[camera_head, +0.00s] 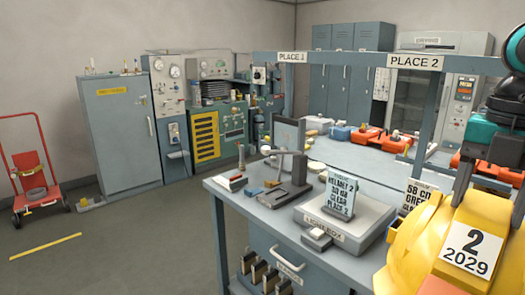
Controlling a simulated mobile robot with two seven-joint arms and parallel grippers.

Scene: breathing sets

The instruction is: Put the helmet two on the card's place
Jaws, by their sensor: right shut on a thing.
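The yellow helmet (415,250) is at the bottom right, large and close, with a white label reading "2 2029". My right gripper (492,178) is above it at the right edge, shut on the helmet; the contact is partly hidden and the helmet is cut off by the frame. A card (341,195) reading "HELMET 2" and "PLACE 2" stands on a grey box on the bench, left of the helmet. The PLACE 2 sign (415,62) hangs on the frame's top rail, right of the PLACE 1 sign (292,58). My left gripper is out of view.
The grey bench (245,203) carries the box (330,222), a stand (290,165) and small items. A second card (418,195) is partly hidden behind the helmet. Orange sets (365,136) lie beyond. A red trolley (35,180) stands left; the floor between is mostly clear.

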